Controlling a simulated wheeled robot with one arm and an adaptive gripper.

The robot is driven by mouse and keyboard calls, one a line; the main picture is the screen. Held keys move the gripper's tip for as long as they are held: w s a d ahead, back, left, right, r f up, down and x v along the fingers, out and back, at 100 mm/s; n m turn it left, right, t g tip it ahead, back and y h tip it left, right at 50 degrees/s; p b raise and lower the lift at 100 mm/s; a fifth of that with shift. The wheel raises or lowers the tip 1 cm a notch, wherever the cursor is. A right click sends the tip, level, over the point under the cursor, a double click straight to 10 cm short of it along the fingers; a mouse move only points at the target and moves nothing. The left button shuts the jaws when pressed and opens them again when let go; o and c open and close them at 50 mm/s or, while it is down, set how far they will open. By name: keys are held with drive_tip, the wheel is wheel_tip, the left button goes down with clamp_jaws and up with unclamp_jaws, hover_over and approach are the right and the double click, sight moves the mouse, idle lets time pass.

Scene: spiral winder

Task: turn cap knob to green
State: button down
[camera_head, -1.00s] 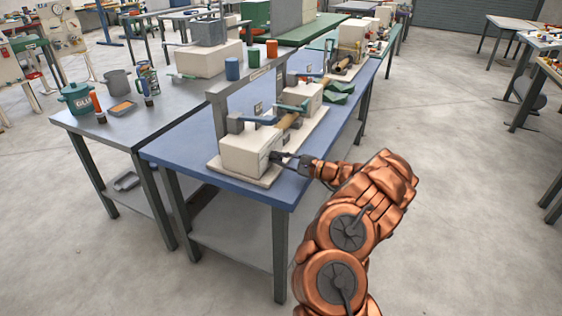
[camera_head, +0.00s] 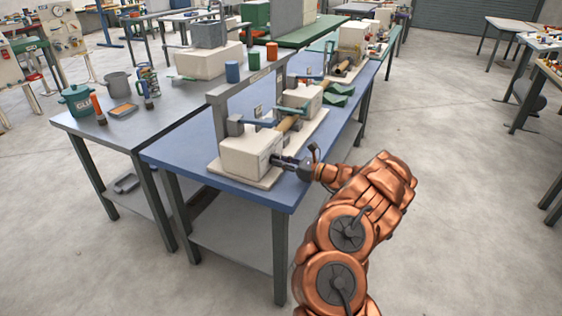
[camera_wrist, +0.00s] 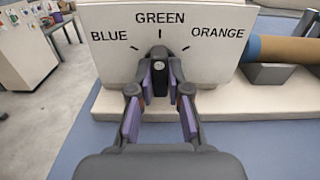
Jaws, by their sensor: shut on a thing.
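The spiral winder (camera_head: 251,150) stands on the blue table, with a cream block at its near end. In the wrist view the block's face (camera_wrist: 112,17) reads BLUE, GREEN and ORANGE, each with a tick mark. The dark cap knob (camera_wrist: 158,57) sits below GREEN, its narrow top pointing up towards the GREEN tick. My gripper (camera_wrist: 160,80) is shut on the knob, one purple-padded finger on each side. The fingers hide the knob's lower sides. In the head view my gripper (camera_head: 281,161) meets the block's right face; the knob itself is too small to make out there.
A tan tube (camera_wrist: 290,49) lies in a grey cradle right of the block. A grey table (camera_head: 110,125) with a pot stands to the left. The floor right of my arm is clear.

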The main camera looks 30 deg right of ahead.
idle(0.4)
drive_tip(key=c, duration=1.1)
unclamp_jaws()
drive_tip(key=v, duration=1.2)
